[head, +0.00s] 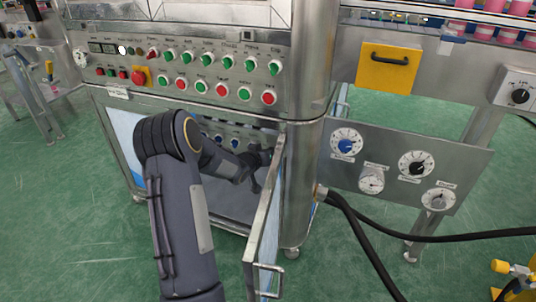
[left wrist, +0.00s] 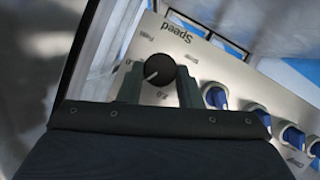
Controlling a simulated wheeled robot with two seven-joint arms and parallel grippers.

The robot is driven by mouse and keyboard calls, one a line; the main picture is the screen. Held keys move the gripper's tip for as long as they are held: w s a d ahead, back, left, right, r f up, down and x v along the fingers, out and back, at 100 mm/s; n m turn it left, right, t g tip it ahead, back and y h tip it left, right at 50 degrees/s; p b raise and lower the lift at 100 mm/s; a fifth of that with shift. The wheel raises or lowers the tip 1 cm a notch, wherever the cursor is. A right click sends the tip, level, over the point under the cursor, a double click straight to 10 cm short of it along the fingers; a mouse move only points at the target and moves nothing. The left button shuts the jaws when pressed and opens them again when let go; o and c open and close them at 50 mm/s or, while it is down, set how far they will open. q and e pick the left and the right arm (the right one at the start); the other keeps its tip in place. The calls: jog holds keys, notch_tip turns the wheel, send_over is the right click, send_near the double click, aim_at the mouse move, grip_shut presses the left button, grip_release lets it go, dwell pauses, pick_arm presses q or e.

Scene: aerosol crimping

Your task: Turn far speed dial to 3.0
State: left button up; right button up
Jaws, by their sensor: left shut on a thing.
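The speed dial (left wrist: 159,69) is a round black knob with a white pointer line, on a pale panel marked "Speed", upside down in the left wrist view. A "2.0" mark shows near it, and the pointer slants toward the lower left there. My left gripper (left wrist: 158,88) has its two fingers on either side of the dial, shut on it. In the head view my left arm reaches into the open cabinet, with the gripper (head: 257,166) by the panel inside; the dial is hidden there. My right gripper is not in view.
Several blue knobs (left wrist: 215,96) sit beside the dial on the same panel. The open cabinet door (head: 266,225) stands close to my left arm. Above is a control panel (head: 190,75) with green and red buttons. Gauges (head: 346,142) and a black hose (head: 365,240) are at right.

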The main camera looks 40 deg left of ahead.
pick_arm(q)
jog(key=o, duration=1)
jog(key=shift+s, duration=0.1)
jog(key=p+v, duration=0.2)
jog(key=v, duration=0.5)
jog(key=shift+s+r, duration=0.15)
jog(key=shift+s, duration=0.15)
